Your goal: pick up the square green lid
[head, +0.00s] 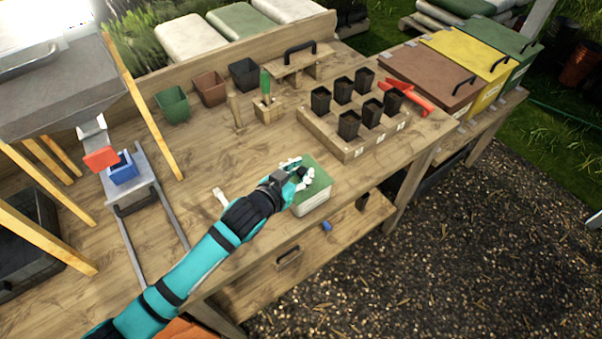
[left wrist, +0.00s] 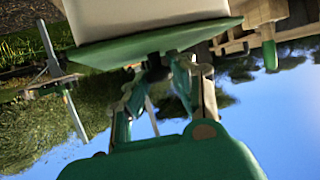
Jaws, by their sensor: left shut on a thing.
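The square green lid (head: 320,180) sits on a small cream box (head: 314,207) near the front edge of the wooden bench. My left gripper (head: 303,175) reaches over the lid from the left and covers part of it. In the left wrist view the picture is upside down: the lid (left wrist: 105,52) shows edge-on against the cream box (left wrist: 140,12). There my left gripper (left wrist: 158,70) is shut on the lid's dark knob. I cannot tell whether the lid is lifted off the box. My right gripper is not in view.
A wooden block (head: 345,150) with several black pots stands behind and right of the box. A red scoop (head: 412,98) lies beyond it. A wooden scraper (head: 221,198) lies near my forearm. A green-handled tool (head: 265,82) stands in a holder. The bench's front edge is close.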

